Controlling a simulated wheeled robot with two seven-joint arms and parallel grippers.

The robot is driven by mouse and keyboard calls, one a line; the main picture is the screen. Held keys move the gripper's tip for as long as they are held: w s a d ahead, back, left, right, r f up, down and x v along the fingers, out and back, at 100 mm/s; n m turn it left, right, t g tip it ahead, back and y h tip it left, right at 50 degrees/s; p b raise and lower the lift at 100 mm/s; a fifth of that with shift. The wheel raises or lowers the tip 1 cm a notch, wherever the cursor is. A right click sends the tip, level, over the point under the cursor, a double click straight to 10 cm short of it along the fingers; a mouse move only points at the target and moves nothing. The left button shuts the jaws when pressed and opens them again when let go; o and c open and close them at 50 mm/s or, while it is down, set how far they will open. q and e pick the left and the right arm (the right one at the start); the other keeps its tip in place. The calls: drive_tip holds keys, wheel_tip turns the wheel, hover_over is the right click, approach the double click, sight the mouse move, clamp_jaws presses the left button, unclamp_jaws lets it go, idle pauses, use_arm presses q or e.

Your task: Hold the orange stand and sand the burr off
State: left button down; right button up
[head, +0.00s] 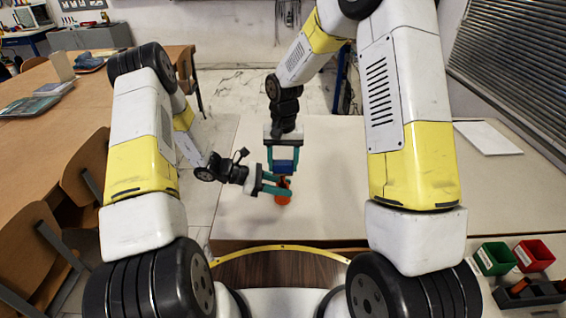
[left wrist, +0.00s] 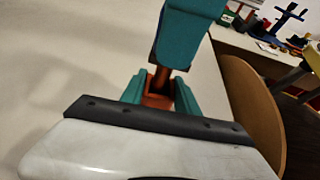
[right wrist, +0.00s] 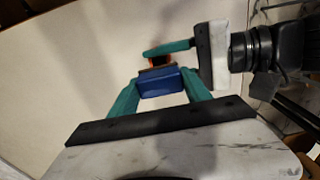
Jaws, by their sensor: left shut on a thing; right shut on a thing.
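The orange stand (head: 283,193) is upright on the pale table in the head view. My left gripper (head: 276,187) is shut on it from the left side; the stand looks dark orange between the teal fingers in the left wrist view (left wrist: 157,88). My right gripper (head: 284,168) points down and is shut on a blue block (head: 284,166), right over the stand's top. The blue block fills the space between the fingers in the right wrist view (right wrist: 160,82). Whether it touches the stand I cannot tell. The burr is hidden or too small to see.
The pale table (head: 335,215) is clear around the stand. A green bin (head: 495,258), a red bin (head: 533,254) and a dark tray (head: 530,293) are at the lower right. A white sheet (head: 487,138) lies at the right back. Wooden tables and chairs stand at left.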

drive_tip(key=shift+f, duration=0.4)
drive_tip(key=shift+d, duration=0.15)
drive_tip(key=shift+d, duration=0.7)
drive_tip(key=shift+f, duration=0.1)
drive_tip(key=shift+a, duration=0.1)
drive_tip(key=shift+s+a+f, duration=0.1)
drive_tip(key=shift+s+a, duration=0.05)
drive_tip(key=shift+a, duration=1.4)
drive_tip(key=shift+d, duration=0.15)
drive_tip(key=shift+d, duration=1.65)
